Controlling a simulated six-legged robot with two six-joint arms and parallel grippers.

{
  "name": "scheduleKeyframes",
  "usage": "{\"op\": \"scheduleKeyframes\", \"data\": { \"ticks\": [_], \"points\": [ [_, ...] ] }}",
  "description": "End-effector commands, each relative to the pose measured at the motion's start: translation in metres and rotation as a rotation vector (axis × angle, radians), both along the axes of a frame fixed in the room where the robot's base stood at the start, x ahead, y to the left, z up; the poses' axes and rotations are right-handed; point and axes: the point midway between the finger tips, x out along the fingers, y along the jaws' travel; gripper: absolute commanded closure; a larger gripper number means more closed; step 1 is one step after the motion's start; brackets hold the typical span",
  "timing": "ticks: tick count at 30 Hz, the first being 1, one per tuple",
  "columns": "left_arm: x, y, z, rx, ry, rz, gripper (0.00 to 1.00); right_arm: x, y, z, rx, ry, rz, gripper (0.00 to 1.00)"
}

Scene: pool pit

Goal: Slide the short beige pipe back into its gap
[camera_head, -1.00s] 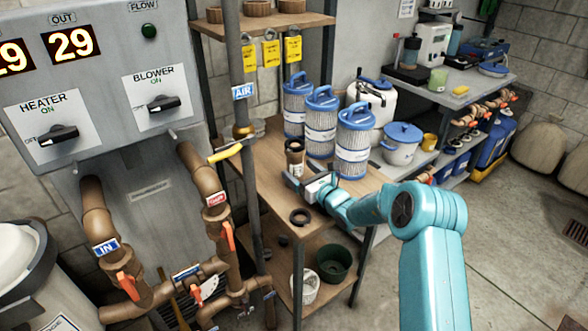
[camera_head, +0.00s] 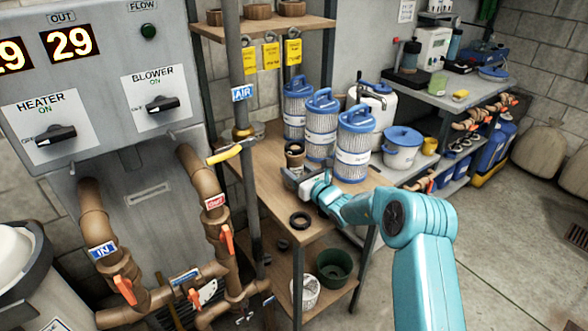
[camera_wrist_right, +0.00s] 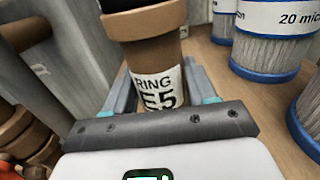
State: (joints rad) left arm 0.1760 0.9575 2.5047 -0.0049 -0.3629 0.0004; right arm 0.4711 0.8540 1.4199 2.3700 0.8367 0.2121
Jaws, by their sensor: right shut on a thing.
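The short beige pipe (camera_head: 294,157) is a brown-beige piece with a wider collar at its top. It stands about upright at the wooden shelf, left of the blue-capped filters. In the right wrist view the pipe (camera_wrist_right: 155,58) carries a white label reading "RING E5". My right gripper (camera_head: 289,174) is shut on it, with one finger on each side in the wrist view (camera_wrist_right: 160,78). I cannot tell whether the pipe's base touches the wood. The brown pipework (camera_head: 218,232) stands at left below the heater panel; I cannot make out the gap. My left gripper is not in view.
Blue-capped filters (camera_head: 353,145) stand close right of the pipe. A black ring (camera_head: 300,220) lies on the wooden shelf (camera_head: 262,185) in front. A green tub (camera_head: 333,268) sits below.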

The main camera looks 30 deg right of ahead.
Motion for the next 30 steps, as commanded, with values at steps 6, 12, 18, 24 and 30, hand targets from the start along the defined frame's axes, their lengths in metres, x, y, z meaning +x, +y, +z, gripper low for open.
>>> {"op": "scheduleKeyframes", "data": {
  "ticks": [6,12,18,24,30],
  "points": [
    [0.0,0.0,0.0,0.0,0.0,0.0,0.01,0.0,0.0,0.002,-0.001,-0.003,0.0,0.7],
    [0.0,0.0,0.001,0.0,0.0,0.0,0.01,0.0,0.0,0.006,-0.001,-0.004,0.0,0.7],
    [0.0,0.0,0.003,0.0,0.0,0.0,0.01,0.0,0.0,0.013,-0.001,-0.004,0.001,0.7],
    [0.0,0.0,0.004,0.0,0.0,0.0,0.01,0.0,0.0,0.019,-0.001,-0.003,0.001,0.7],
    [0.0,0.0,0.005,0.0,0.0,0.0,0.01,0.0,0.0,0.025,-0.001,-0.003,0.001,0.7]
  ]
}}
